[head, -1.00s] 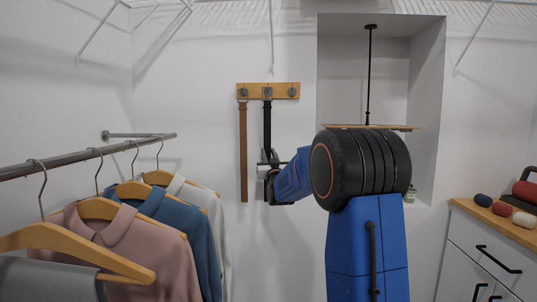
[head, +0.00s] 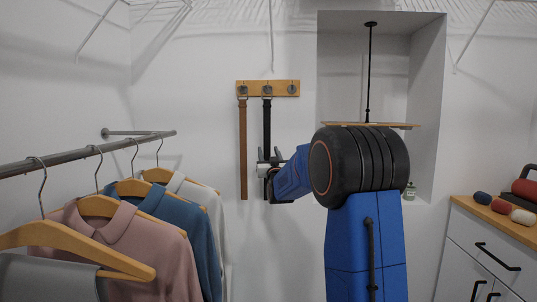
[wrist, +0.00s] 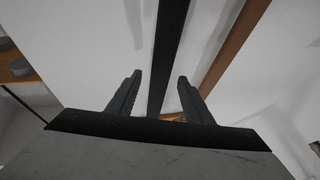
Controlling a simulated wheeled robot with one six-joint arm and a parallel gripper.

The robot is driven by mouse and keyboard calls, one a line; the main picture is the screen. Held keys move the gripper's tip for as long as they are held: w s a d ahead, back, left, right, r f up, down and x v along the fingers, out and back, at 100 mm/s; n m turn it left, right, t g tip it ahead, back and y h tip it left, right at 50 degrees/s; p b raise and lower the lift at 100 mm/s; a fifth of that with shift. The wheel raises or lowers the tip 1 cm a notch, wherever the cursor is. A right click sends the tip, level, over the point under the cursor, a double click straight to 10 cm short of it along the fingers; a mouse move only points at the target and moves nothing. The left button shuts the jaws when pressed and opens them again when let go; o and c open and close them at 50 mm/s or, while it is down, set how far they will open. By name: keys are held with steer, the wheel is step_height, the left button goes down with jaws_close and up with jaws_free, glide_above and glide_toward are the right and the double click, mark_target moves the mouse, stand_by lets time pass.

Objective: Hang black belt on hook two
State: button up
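The black belt (head: 267,122) hangs straight down from the middle hook (head: 267,90) of a wooden hook rail (head: 280,83) on the back wall. My gripper (head: 270,155) is at the belt's lower part, well below the rail. In the wrist view the black belt (wrist: 167,50) runs between the two fingers of my gripper (wrist: 160,80), with clear gaps on both sides. The fingers are apart and hold nothing.
A brown belt (head: 243,150) hangs close by on the left hook (head: 242,90); the right hook (head: 292,89) is empty. A clothes rail (head: 90,155) with shirts stands at left. A wall niche (head: 395,75) and a drawer cabinet (head: 490,245) are at right.

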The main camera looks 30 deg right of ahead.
steer(key=shift+s, duration=0.1)
steer(key=s+a+f+n+g+y, duration=0.1)
steer(key=s+a+f+g+y, duration=0.15)
steer(key=s+a+f, duration=0.6)
steer(key=s+a+f+g+y, duration=0.1)
steer(key=s+a+f+g, duration=0.3)
steer(key=s, duration=0.8)
steer(key=s+a+f+n+g+y, duration=0.1)
steer(key=s+a+f+g+y, duration=0.1)
steer(key=s+a+f, duration=0.65)
steer(key=s+a+f+g, duration=0.1)
steer(key=s+f+g, duration=0.1)
steer(key=s, duration=0.7)
steer(key=s+a+f+n+g+y, duration=0.1)
steer(key=s+a+f+g, duration=0.1)
steer(key=s, duration=0.7)
steer(key=s+a+f+g, duration=0.2)
steer(key=s+f+g, duration=0.2)
steer(key=s, duration=0.5)
steer(key=shift+s+f+n+y, duration=0.3)
steer(key=shift+s+n+y, duration=0.05)
steer(key=shift+s+n, duration=0.05)
